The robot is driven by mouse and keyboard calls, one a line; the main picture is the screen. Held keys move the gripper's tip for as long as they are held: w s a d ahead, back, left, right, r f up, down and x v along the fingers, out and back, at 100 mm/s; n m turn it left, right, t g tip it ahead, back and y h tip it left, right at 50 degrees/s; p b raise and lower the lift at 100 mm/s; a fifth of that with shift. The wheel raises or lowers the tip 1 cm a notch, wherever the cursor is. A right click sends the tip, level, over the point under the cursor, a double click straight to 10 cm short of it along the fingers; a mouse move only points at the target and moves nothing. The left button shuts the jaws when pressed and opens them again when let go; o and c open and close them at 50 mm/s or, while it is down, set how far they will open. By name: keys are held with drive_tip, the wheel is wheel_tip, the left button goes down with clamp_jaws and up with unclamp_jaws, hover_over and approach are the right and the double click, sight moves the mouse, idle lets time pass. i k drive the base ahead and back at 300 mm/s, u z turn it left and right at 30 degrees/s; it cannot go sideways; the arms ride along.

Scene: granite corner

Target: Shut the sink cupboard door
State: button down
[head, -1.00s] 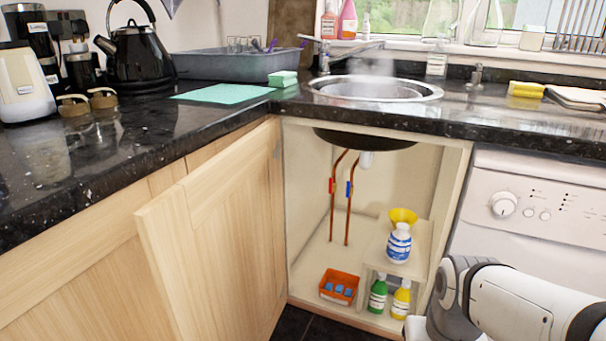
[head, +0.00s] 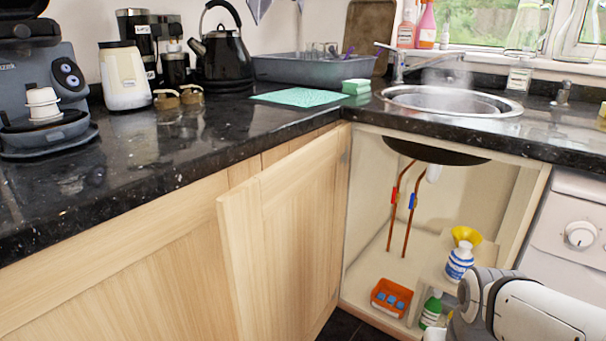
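The sink cupboard door (head: 290,240) is light wood and stands wide open, swung out to the left beside the neighbouring cabinet fronts. Its hinge side is at the left of the cupboard opening. The open sink cupboard (head: 370,215) shows copper pipes, an orange tray with blue tablets (head: 391,298), a small shelf, a blue-and-white bottle (head: 459,262) with a yellow funnel, and a green bottle (head: 431,310). My white arm is at the lower right, in front of the cupboard's right side and apart from the door.
A black granite worktop (head: 200,150) overhangs the door and cabinets. A white washing machine (head: 575,240) stands right of the cupboard. A coffee machine (head: 45,100), kettle (head: 220,55) and steaming sink (head: 450,101) are on top. Dark floor shows below the opening.

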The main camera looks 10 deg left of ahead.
sight(282, 229)
drive_tip(key=k, duration=1.1)
drive_tip(key=u, duration=0.5)
drive_tip(key=i, duration=0.7)
